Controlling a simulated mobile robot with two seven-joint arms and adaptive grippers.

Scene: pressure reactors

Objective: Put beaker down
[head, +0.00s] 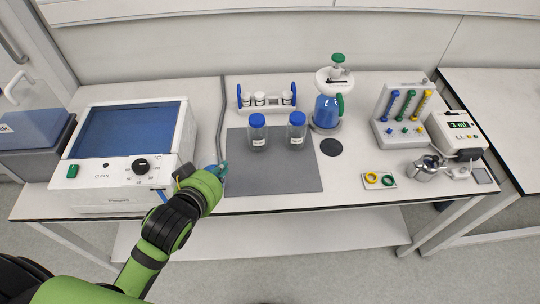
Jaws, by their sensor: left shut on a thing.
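My left gripper (218,171) is low at the left edge of the grey mat (285,178), between the mat and the white oven-like unit. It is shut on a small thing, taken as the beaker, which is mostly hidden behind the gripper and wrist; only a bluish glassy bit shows. I cannot tell whether it touches the surface. Two clear bottles with blue caps, the left bottle (258,134) and the right bottle (296,132), stand upright on the back of the mat. My right gripper is not in view.
A white heating unit (110,190) stands left of my gripper. Behind the mat is a rack of vials (266,98). Right are a blue reactor vessel (328,110), a valve panel (402,112), a ring tray (379,180) and a metal pot (424,171). The mat's front is clear.

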